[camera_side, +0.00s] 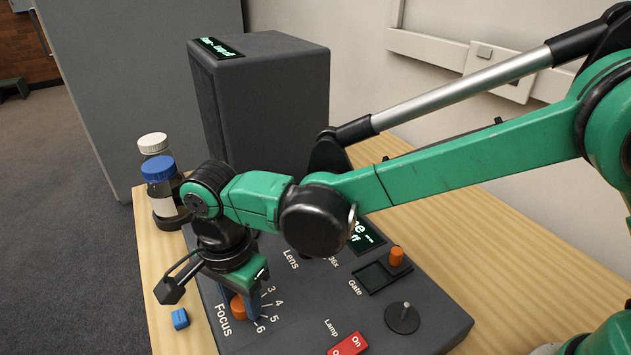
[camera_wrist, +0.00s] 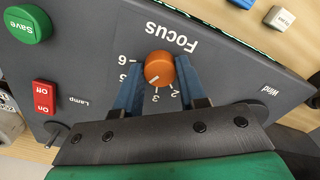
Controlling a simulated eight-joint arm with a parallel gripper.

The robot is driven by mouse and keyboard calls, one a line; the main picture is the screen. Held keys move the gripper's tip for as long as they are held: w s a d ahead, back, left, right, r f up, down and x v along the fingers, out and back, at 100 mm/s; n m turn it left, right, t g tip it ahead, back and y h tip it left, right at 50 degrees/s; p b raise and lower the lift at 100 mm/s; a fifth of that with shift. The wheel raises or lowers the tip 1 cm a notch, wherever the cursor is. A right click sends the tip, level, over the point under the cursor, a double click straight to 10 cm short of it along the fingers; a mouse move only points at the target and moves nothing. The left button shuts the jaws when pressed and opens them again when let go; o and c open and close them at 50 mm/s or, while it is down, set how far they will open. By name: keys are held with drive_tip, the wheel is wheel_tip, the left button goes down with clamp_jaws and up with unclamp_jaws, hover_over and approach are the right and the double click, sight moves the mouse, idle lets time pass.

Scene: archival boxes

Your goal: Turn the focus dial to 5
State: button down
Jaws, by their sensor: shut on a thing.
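The orange focus dial (camera_side: 238,308) sits on the dark control panel (camera_side: 430,310), beside the word Focus and a scale of numbers. In the wrist view the dial (camera_wrist: 159,68) has a pale mark on its lower left part, facing the scale. The 5 and 6 show left of it and the 2 and 3 below; the left finger covers part of the scale, so the exact reading is unclear. My gripper (camera_wrist: 158,78) is shut on the dial, with one blue finger on each side. In the side view my gripper (camera_side: 243,300) points down over the dial and partly hides it.
A red lamp switch (camera_side: 348,345), a gate slider (camera_side: 396,257) and a black knob (camera_side: 402,317) share the panel. A tall dark box (camera_side: 265,105) stands behind. Two bottles (camera_side: 163,190) and a small blue block (camera_side: 180,318) stand on the table at left.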

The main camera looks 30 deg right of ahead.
sight(241, 302)
drive_tip(key=shift+m, duration=1.5)
drive_tip(key=shift+c, duration=2.4)
unclamp_jaws()
drive_tip(key=shift+r, duration=2.85)
